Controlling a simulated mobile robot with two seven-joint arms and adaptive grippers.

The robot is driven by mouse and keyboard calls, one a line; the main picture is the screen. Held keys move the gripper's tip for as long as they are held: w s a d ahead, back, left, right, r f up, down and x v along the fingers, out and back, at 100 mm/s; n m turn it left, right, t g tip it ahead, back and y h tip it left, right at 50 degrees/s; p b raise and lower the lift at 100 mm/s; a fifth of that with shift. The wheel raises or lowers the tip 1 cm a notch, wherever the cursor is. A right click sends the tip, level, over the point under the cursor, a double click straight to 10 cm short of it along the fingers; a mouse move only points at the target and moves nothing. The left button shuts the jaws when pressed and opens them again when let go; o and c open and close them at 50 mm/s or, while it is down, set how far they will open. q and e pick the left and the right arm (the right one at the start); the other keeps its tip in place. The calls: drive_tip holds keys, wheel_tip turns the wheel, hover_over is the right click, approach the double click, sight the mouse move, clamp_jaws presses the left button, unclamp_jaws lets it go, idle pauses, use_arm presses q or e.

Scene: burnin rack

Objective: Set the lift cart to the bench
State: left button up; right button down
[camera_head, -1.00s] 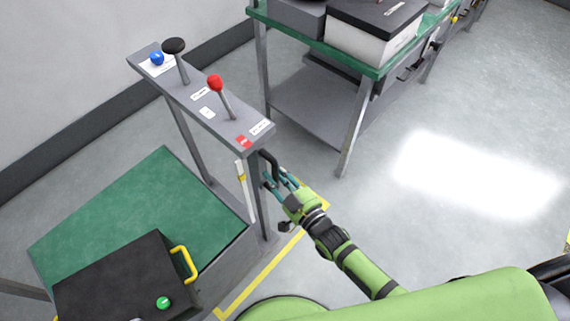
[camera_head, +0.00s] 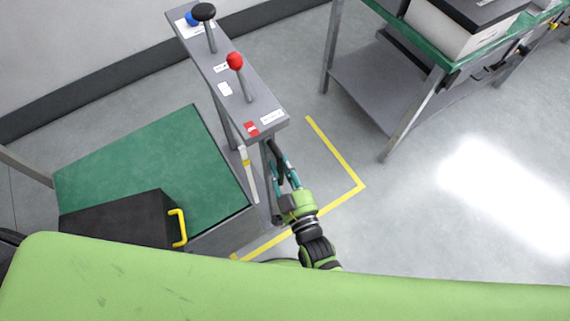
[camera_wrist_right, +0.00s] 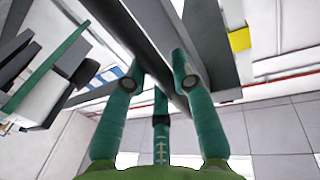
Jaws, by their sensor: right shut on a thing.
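The lift cart (camera_head: 150,160) stands at the left in the head view, with a green platform and a grey control panel (camera_head: 240,90) on posts. The panel has a red-knobbed lever (camera_head: 235,62), a black-knobbed lever (camera_head: 204,12) and a blue knob. My right gripper (camera_head: 284,174) is shut on the cart's black handle (camera_head: 275,150) below the panel's near end. In the wrist view its fingers (camera_wrist_right: 158,82) flank a dark bar. The green-topped bench (camera_head: 435,60) is at upper right, apart from the cart. My left gripper is not in view.
A black box (camera_head: 120,218) with a yellow handle sits on the cart platform. Yellow floor tape (camera_head: 340,160) forms a corner between cart and bench. A white box with a dark top (camera_head: 455,25) stands on the bench. The floor at right is clear.

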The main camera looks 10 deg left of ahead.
drive_tip(key=shift+s+a, duration=0.15)
drive_tip(key=shift+a, duration=0.15)
drive_tip(key=c, duration=1)
unclamp_jaws()
drive_tip(key=v, duration=1.2)
drive_tip(key=shift+d, duration=0.15)
